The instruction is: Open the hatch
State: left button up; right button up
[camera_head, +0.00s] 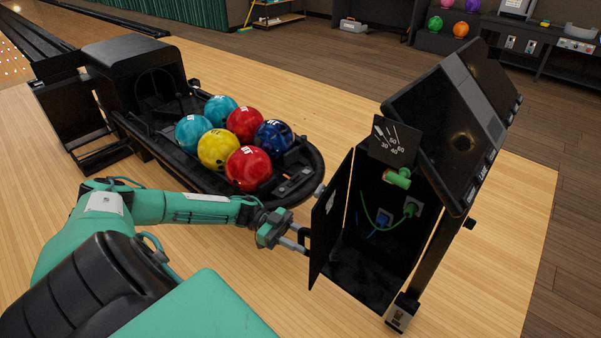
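The hatch (328,222) is a thin black door on the black cabinet under the tilted screens. It stands swung out to the left, and the cabinet's inside (360,262) shows. My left gripper (304,241) is at the outer face of the hatch, near its free edge. Its two fingers show apart, with nothing clear between them. The tips are at or very near the door; I cannot tell whether they touch it. My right gripper is not in view.
Inside the cabinet are a green cylinder (397,178), a green plug (411,208) and a blue plug (383,218) with cables. Left of the hatch, the ball return rack (299,186) holds several balls close to my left arm. Wooden floor is clear in front.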

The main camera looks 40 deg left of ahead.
pick_arm(q)
jog(key=shift+a, duration=0.1)
jog(key=b+v, duration=0.2)
jog(key=v, duration=1.1)
jog(key=shift+a, duration=0.3)
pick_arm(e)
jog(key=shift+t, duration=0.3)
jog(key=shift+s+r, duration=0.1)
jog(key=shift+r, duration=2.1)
pick_arm(q)
jog(key=shift+s, duration=0.1)
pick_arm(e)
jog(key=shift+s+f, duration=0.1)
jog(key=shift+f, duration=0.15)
